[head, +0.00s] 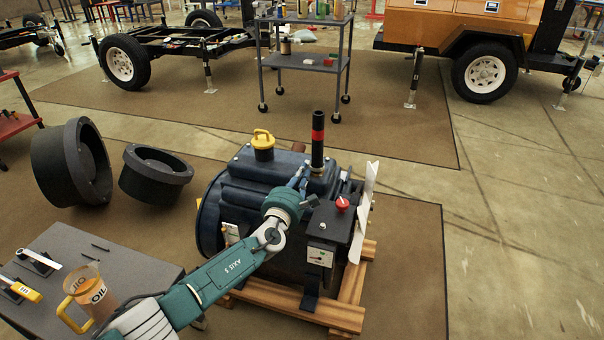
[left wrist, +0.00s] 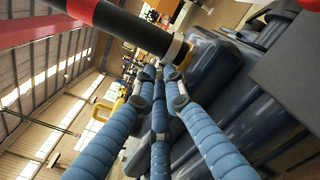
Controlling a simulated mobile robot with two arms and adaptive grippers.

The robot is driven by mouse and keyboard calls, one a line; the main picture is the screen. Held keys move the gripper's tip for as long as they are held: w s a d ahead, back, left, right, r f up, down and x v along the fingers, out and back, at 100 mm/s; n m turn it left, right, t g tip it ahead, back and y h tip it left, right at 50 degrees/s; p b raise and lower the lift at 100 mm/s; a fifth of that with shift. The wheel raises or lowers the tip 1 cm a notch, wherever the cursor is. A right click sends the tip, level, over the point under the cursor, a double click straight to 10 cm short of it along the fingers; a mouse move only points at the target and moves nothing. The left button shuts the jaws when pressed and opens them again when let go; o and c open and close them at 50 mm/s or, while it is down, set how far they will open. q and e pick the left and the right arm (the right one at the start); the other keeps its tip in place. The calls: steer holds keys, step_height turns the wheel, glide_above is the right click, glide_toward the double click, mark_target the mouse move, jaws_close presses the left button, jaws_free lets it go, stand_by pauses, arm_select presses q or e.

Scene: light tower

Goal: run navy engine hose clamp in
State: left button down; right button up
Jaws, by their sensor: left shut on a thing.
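The navy engine (head: 262,190) stands on a wooden pallet. An upright black hose (head: 318,152) with a red band rises from its top. The hose also shows in the left wrist view (left wrist: 125,28), where a grey metal hose clamp (left wrist: 174,49) goes around its end, with a brass-coloured part beside it. My left gripper (head: 304,174) reaches over the engine to the foot of the hose. Its blue fingers (left wrist: 162,74) are closed together at the clamp and shut on it; the exact contact is small and partly hidden by the fingertips. My right gripper is not in view.
A yellow cap (head: 263,140) sits on the engine top. A control box with a red knob (head: 342,204) and a white fan (head: 363,212) stand to the right. A grey table (head: 62,240) with an oil jug (head: 88,290) is at lower left. Open floor lies right.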

arm_select(q)
steer(key=shift+s+f, duration=0.15)
steer(key=shift+f, duration=0.25)
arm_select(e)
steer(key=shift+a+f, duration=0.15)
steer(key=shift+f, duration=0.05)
arm_select(q)
steer(key=shift+m, duration=0.3)
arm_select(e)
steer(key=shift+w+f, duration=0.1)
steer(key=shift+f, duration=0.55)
arm_select(q)
steer(key=shift+m, duration=0.4)
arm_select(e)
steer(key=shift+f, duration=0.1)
arm_select(q)
steer(key=shift+p, duration=0.3)
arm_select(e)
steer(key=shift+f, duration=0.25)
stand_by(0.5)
arm_select(q)
steer(key=c, duration=2.1)
jaws_free()
steer(key=shift+r, duration=0.2)
steer(key=v, duration=1.2)
